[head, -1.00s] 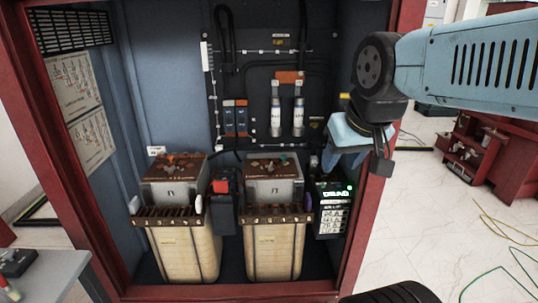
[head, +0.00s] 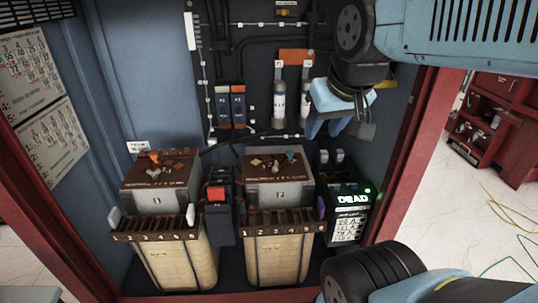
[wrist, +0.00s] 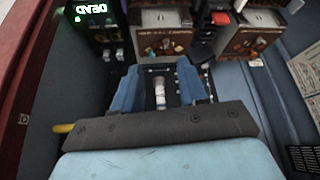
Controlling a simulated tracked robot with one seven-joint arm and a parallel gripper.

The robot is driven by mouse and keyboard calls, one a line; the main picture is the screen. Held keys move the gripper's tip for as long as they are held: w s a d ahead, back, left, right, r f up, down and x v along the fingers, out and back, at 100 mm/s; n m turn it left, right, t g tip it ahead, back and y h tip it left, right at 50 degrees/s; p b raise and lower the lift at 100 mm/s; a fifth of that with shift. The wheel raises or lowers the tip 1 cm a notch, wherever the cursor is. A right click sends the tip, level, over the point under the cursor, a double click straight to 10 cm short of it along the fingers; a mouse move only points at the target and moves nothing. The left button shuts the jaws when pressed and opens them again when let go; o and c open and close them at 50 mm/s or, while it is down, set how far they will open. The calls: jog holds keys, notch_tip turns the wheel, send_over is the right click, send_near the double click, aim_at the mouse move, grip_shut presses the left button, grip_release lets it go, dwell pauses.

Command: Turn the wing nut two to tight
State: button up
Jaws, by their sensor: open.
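Two grey transformer boxes with brown tops stand in the cabinet, a left one (head: 165,200) and a right one (head: 262,202). Small fittings sit on both tops; the right top carries a teal one (head: 291,156) and an orange one (head: 256,162). They are too small to tell which is wing nut two. My gripper (head: 325,128) is open and empty, with blue fingers, above and right of the right box. In the wrist view my gripper (wrist: 160,88) frames a white cylinder (wrist: 160,92) on the back panel, apparently beyond the fingers.
A black unit reading DEAD (head: 348,210) stands right of the right box. A black block with a red top (head: 218,200) sits between the boxes. Slotted brown strips (head: 278,221) run along their fronts. The red cabinet frame (head: 412,150) bounds the right side.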

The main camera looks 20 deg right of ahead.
jog(key=shift+o, duration=0.4)
jog(key=shift+o, duration=0.9)
jog(key=shift+w, duration=0.1)
jog(key=shift+o, duration=0.7)
jog(key=shift+w, duration=0.3)
jog(key=shift+o, duration=1.2)
jog(key=w+n, duration=0.1)
jog(key=w, duration=0.1)
jog(key=w+n+g, duration=0.1)
jog(key=w, duration=0.3)
jog(key=shift+a+f+n+h, duration=0.15)
jog(key=shift+a+n+h, duration=0.15)
jog(key=shift+a+n, duration=0.1)
jog(key=n+g, duration=0.5)
jog(key=n, duration=0.5)
send_over(275, 167)
jog(key=w, duration=0.2)
notch_tip(275, 167, down, 15)
jog(key=f, duration=1.3)
jog(key=shift+w+d+f, duration=0.1)
jog(key=shift+d, duration=0.25)
jog(key=shift+c, duration=0.3)
